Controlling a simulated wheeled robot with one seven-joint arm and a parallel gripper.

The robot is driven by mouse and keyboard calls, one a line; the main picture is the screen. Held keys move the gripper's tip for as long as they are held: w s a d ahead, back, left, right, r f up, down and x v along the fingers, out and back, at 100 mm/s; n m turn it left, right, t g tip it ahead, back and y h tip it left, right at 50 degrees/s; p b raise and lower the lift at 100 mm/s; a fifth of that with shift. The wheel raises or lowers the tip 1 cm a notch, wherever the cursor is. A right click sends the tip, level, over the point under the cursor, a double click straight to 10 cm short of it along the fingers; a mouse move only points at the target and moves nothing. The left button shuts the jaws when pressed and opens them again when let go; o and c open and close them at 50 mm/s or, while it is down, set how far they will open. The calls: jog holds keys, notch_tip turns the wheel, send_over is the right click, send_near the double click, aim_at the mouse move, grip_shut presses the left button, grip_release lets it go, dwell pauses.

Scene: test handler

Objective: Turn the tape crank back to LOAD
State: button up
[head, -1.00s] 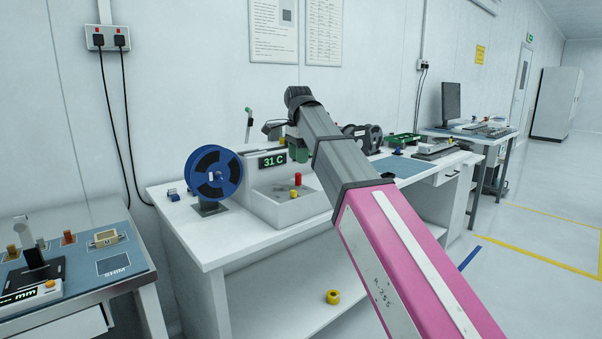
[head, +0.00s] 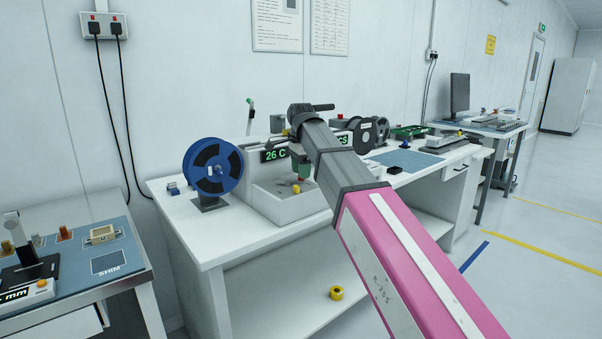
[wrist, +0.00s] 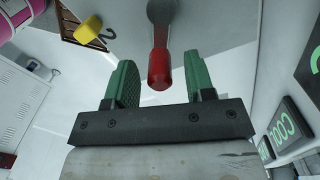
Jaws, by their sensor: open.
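In the wrist view a red handle (wrist: 159,68) on a grey crank arm (wrist: 161,12) lies between the two green fingers of my gripper (wrist: 157,82). The fingers stand apart, with a visible gap on each side of the handle. In the head view my gripper (head: 302,170) points down over the white tray-like recess (head: 285,213) of the tape machine, and the red handle is mostly or wholly hidden there. No LOAD mark can be read.
A blue reel (head: 213,167) stands left of the machine. A green display (head: 274,155) reads 26 C. A dark reel (head: 362,137) stands behind my arm. A yellow roll (head: 336,293) lies on the lower shelf. The blue mat (head: 405,161) at right is mostly clear.

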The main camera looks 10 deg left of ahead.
jog(key=shift+f, duration=0.45)
grip_shut()
jog(key=n, duration=0.1)
jog(key=w+n, duration=0.1)
jog(key=n, duration=0.1)
jog(key=shift+w+a, duration=0.15)
jog(key=shift+a, duration=0.15)
jog(key=n, duration=0.3)
jog(key=shift+w+a, duration=0.35)
jog(key=shift+a, duration=0.05)
jog(key=shift+w+a+n, duration=0.15)
jog(key=shift+a+n, duration=0.15)
jog(key=shift+n, duration=0.7)
jog(key=shift+w+a+n, duration=0.15)
jog(key=shift+a+n, duration=0.15)
jog(key=shift+n, duration=0.7)
jog(key=shift+w+a+n, duration=0.15)
jog(key=shift+a+n, duration=0.15)
jog(key=shift+n, duration=0.7)
